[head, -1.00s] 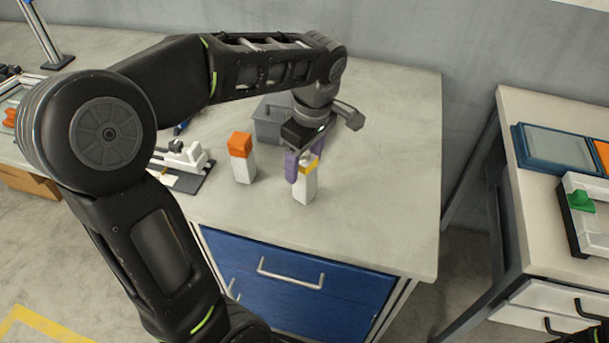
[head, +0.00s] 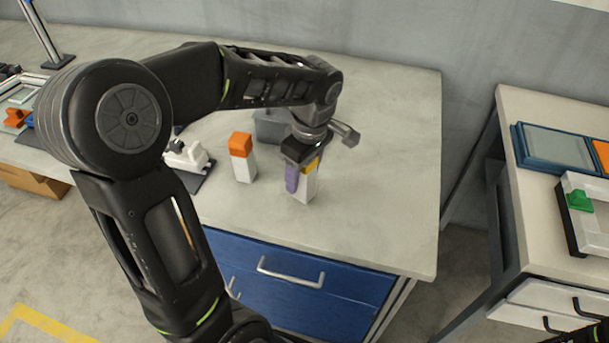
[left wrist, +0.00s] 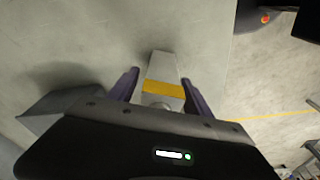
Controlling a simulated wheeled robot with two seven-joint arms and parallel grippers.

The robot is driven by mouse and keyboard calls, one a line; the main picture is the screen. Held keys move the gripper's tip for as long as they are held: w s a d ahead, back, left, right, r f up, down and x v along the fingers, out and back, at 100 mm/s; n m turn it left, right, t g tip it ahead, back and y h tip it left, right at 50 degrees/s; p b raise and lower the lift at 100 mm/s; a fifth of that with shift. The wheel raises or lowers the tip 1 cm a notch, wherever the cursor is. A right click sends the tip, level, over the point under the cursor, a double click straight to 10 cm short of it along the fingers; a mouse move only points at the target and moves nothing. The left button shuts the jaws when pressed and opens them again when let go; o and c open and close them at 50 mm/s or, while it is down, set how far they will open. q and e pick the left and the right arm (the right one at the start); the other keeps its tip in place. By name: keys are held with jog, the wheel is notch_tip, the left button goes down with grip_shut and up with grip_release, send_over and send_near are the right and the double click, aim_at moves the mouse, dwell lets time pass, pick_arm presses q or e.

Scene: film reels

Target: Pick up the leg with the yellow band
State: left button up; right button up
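The leg with the yellow band (head: 307,184) is a white block standing upright on the grey table near its front edge. It also shows in the left wrist view (left wrist: 164,68), with the yellow band across it. My left gripper (head: 300,178) is down at the leg from above. In the left wrist view its two purple fingers (left wrist: 160,88) are open, one on each side of the leg, with small gaps visible. The leg's top is partly hidden by the gripper in the head view. My right gripper is not clearly in view.
A white leg with an orange top (head: 242,158) stands just left of the gripper. A grey bin (head: 270,126) is behind it. A white device on a dark base (head: 188,158) is farther left. The table's right side is clear. A second table (head: 540,240) stands right.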

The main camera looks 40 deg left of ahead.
pick_arm(q)
grip_shut()
dwell(0.4)
jog(key=shift+r, duration=0.1)
notch_tip(320, 180, up, 10)
jog(key=shift+f, duration=0.1)
dwell(0.6)
dwell(0.4)
